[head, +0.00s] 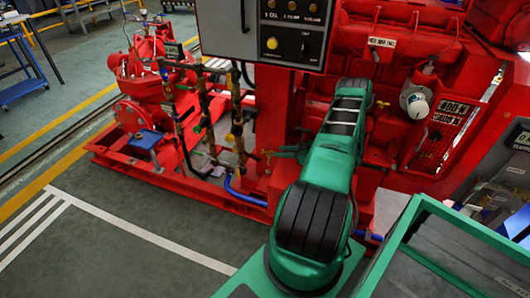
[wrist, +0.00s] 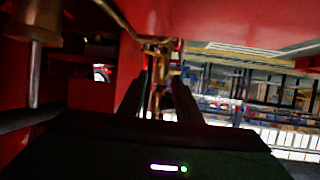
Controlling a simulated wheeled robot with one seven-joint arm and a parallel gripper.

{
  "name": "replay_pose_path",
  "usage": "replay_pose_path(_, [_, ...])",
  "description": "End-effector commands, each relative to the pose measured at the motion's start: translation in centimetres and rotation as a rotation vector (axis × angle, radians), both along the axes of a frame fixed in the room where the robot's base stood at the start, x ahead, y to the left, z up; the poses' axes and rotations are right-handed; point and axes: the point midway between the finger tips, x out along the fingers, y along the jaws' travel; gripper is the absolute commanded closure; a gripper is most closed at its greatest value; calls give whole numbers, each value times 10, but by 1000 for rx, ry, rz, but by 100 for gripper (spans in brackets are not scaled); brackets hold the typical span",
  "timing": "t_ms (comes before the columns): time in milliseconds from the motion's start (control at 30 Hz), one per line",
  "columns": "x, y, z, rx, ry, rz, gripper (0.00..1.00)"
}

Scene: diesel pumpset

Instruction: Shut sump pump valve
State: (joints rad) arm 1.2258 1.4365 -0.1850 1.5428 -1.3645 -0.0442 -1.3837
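My gripper shows in the wrist view (wrist: 159,95) as two dark fingers standing apart. A brass-coloured fitting (wrist: 160,62) shows in the gap between and beyond the fingers. I cannot tell whether they touch it. In the head view my green arm reaches to the red pumpset, and its far end hides most of the gripper. A small brass fitting (head: 268,156) shows just left of that end. Upright pipes with small valves, one with a yellow part (head: 231,139), stand further left. I cannot tell which is the sump pump valve.
A grey control box (head: 265,30) hangs above the pipes. The red pumpset (head: 380,60) fills the right and back. A blue hose (head: 243,196) runs low along its red base frame. Open grey floor (head: 130,230) lies at left front. Red surfaces crowd the gripper above and left.

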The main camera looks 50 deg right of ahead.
Motion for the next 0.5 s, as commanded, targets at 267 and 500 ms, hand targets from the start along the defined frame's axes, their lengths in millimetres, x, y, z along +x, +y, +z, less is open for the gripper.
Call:
replay_pose_path(267, [41,9,-18,1,0,0,69])
replay_pose_path(500, [72,16,-31,1,1,-2,69])
